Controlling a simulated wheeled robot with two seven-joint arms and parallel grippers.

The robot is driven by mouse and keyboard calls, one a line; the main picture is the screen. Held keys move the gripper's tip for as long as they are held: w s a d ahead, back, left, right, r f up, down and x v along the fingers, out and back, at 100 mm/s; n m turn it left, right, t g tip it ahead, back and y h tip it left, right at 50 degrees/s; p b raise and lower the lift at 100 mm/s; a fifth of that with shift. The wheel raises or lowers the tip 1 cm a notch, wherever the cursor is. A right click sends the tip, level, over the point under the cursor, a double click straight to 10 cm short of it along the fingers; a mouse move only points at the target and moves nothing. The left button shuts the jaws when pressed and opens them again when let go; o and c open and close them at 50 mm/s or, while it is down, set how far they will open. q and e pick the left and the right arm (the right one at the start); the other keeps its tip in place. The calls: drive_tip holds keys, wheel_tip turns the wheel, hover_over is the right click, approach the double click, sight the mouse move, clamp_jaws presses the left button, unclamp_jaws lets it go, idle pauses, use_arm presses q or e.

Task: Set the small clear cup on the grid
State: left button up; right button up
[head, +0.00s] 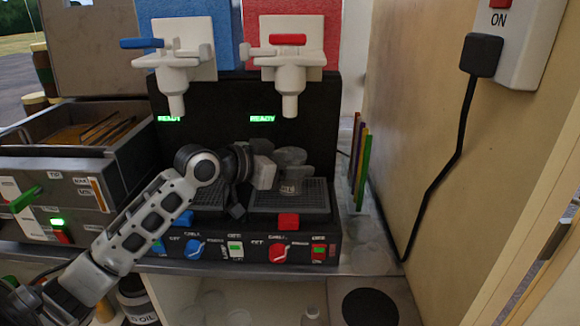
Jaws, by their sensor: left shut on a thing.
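The small clear cup (291,157) is over the right-hand grid (320,198), below the white spout of the red dispenser. It looks upright. I cannot tell whether its base touches the grid. My left gripper (272,172) reaches in from the left and is shut on the cup's left side. The gripper hides part of the cup and the rear left of the grid. My right gripper is not in view.
A second grid (209,194) lies to the left under the blue dispenser (176,60). The red dispenser (290,55) hangs above the cup. Coloured sticks (361,165) stand right of the machine, near the wall.

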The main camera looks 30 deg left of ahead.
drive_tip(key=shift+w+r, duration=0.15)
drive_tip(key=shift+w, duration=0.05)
use_arm(q)
drive_tip(key=shift+f, duration=0.3)
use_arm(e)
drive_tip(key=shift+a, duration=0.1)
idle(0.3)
use_arm(q)
drive_tip(key=o, duration=1)
drive_tip(key=shift+o, duration=0.2)
drive_tip(key=shift+s+a, duration=0.1)
drive_tip(key=shift+s+a, duration=0.15)
drive_tip(key=shift+s, duration=0.2)
drive_tip(key=b+v, duration=0.2)
drive_tip(key=v, duration=1.3)
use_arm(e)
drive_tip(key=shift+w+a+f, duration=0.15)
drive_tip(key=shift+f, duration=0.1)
